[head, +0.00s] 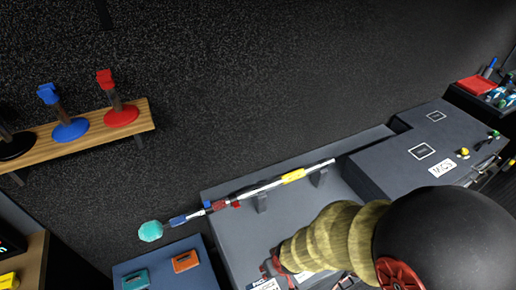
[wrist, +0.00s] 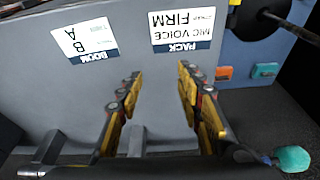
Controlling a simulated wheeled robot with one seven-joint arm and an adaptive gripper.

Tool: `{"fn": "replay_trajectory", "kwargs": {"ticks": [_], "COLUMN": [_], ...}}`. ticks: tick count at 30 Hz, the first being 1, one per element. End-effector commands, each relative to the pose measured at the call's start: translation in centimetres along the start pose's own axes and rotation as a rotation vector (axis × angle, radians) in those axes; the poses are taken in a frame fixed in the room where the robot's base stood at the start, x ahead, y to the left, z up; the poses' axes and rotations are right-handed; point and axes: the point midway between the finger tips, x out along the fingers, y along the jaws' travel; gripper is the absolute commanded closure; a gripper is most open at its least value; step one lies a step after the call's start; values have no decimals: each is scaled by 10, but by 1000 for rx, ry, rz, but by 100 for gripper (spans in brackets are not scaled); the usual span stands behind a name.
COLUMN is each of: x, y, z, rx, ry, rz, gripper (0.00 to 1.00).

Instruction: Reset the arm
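My gripper (wrist: 160,78) shows in the wrist view as two black and yellow fingers. They stand apart with only grey surface between them, so it is open and empty. The fingers point at the grey bench with white labels, BOOM (wrist: 86,38) and PACK (wrist: 181,30). In the head view my arm comes in from the lower right over this bench, and the fingers are mostly hidden by the arm and the frame edge.
A boom pole (head: 262,189) with a teal tip (head: 150,231) rests on brackets along the grey bench (head: 226,248). A blue unit (head: 153,265) is at lower left. A grey case (head: 392,150) and a red-topped box (head: 477,85) stand right. A wooden shelf (head: 88,129) holds coloured stands.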

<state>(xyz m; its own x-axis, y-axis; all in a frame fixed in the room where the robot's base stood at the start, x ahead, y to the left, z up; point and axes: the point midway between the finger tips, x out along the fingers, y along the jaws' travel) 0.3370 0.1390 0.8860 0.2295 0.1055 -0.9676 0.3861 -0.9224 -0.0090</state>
Motion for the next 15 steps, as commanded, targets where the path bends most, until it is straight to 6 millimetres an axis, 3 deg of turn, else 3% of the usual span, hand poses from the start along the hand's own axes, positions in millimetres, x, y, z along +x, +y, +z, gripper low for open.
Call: {"fn": "replay_trajectory", "kwargs": {"ticks": [5, 9, 15], "x": [-76, -151, -260], "y": [21, 41, 72], "z": [2, 10, 20], "rx": [60, 124, 241], "ry": [-93, -131, -26], "rz": [12, 25, 68], "gripper": [64, 64, 64]}}
